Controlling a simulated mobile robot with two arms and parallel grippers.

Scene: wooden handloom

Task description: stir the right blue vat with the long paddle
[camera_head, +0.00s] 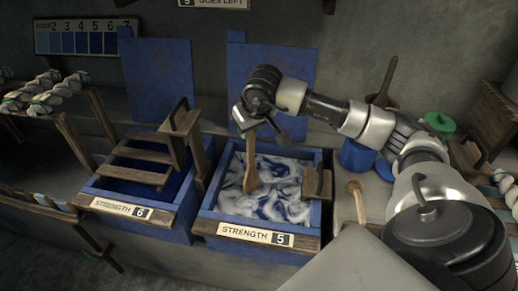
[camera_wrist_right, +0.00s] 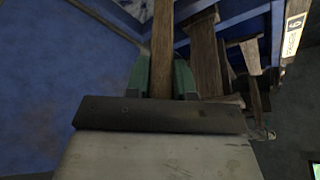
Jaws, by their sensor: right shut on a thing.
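The right blue vat (camera_head: 312,223), labelled strength 5, is open and holds blue liquid with swirls of white foam (camera_head: 274,190). The long wooden paddle (camera_head: 251,165) stands nearly upright with its lower end in the foam, left of the vat's middle. My right gripper (camera_head: 249,126) is above the vat and shut on the paddle's shaft. In the right wrist view the shaft (camera_wrist_right: 162,50) runs between the green-edged fingers (camera_wrist_right: 160,78). My left gripper is not in view.
The left blue vat (camera_head: 128,220), labelled strength 6, has wooden slats (camera_head: 138,163) across its top. A wooden spoon (camera_head: 357,197) lies right of the right vat. Twisted yarn (camera_head: 45,93) hangs at left.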

